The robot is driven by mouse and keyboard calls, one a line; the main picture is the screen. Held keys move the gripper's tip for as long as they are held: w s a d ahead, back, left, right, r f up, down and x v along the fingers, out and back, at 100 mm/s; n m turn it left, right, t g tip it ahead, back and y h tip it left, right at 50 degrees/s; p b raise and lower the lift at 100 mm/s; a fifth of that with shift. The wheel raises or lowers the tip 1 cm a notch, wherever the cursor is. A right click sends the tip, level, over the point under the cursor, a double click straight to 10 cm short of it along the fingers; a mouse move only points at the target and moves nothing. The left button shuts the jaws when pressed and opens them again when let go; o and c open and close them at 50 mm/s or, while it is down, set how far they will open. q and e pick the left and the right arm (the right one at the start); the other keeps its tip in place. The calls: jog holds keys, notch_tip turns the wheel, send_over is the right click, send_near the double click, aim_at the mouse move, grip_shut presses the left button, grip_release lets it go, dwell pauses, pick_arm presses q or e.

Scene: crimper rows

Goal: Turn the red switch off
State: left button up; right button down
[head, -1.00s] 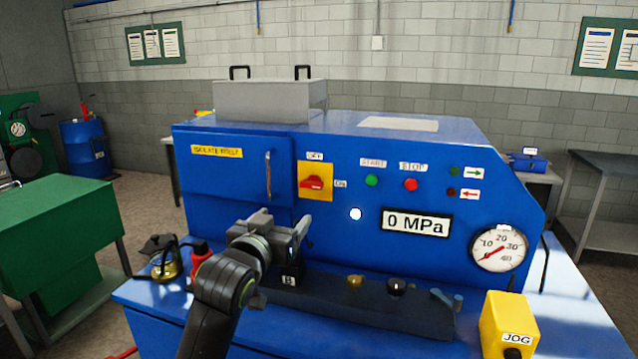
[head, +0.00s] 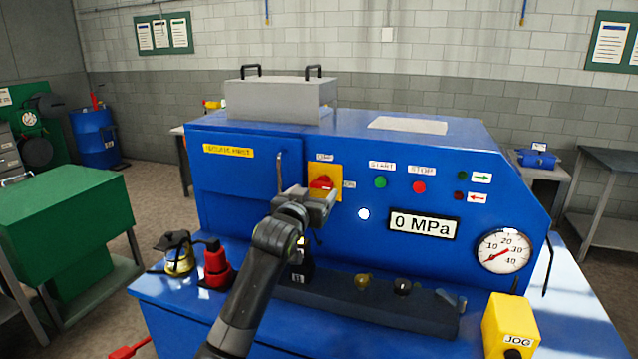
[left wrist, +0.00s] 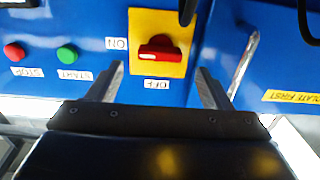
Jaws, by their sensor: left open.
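The red switch (head: 321,184) sits on a yellow plate (head: 337,173) on the front of the blue machine. Its handle lies level, in line with the ON label at the plate's right; the OFF label is above the plate. My left gripper (head: 322,200) is just in front of the plate and hides its lower part. In the left wrist view, which is upside down, the red switch (left wrist: 160,49) lies between the lines of the open fingers (left wrist: 160,84), which hold nothing. I cannot tell whether the fingertips touch the plate. My right gripper is not in view.
A door handle (head: 280,172) stands out left of the switch. Green START (head: 380,182) and red STOP (head: 419,187) buttons are to its right. A pressure display (head: 424,225) reads 0 MPa. A red bottle-like object (head: 216,265) and a brass padlock-like item (head: 178,260) stand on the ledge.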

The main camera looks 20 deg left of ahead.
aim_at(320, 186)
pick_arm(q)
jog(key=shift+w+d+p, duration=0.15)
jog(key=shift+w+p, duration=0.4)
jog(key=shift+w, duration=1.8)
jog(key=c, duration=1)
